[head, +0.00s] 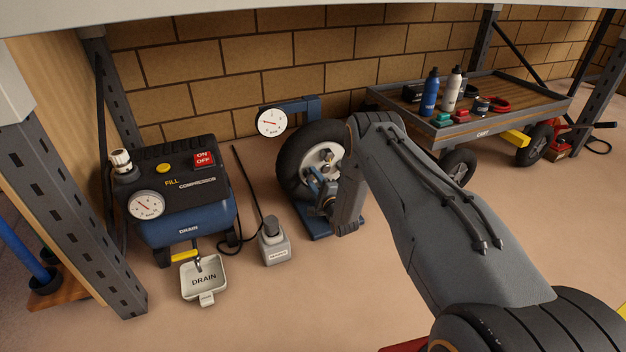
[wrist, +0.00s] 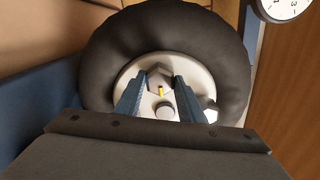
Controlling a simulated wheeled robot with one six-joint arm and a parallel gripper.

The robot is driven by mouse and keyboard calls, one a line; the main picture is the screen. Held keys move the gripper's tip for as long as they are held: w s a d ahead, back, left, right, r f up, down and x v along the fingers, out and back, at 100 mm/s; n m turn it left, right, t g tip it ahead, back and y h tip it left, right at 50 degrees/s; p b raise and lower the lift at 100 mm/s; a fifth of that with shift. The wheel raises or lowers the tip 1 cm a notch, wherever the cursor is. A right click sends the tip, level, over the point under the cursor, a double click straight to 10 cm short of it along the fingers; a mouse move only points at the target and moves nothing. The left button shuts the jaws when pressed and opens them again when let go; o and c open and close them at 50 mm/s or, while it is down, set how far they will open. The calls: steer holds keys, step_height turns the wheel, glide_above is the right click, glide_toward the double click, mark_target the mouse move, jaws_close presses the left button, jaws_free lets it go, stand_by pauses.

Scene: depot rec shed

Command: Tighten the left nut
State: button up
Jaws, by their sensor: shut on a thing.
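The wheel (head: 299,163) is a black tyre on a pale hub, upright in a blue stand (head: 318,222). In the wrist view the tyre (wrist: 236,65) surrounds the pale hub (wrist: 128,76). My gripper (head: 322,190) is at the hub, partly hidden by my arm in the head view. In the wrist view its two blue-grey fingers (wrist: 160,92) are shut on a grey nut (wrist: 159,76) with a yellow mark. A round grey end (wrist: 165,111) shows nearer between the fingers. Another grey piece (wrist: 211,108) shows right of the right finger.
A blue compressor (head: 188,190) with a gauge and a drain tray (head: 204,279) stands at left. A round gauge (head: 271,122) is behind the wheel. A cart (head: 480,120) carrying bottles stands at right.

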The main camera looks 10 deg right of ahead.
steer(key=shift+f, duration=0.1)
steer(key=o, duration=1)
steer(key=shift+o, duration=0.2)
steer(key=shift+s, duration=0.1)
steer(key=s+d+p, duration=0.1)
steer(key=s+p, duration=0.2)
steer(key=s, duration=0.4)
steer(key=shift+s+d, duration=0.3)
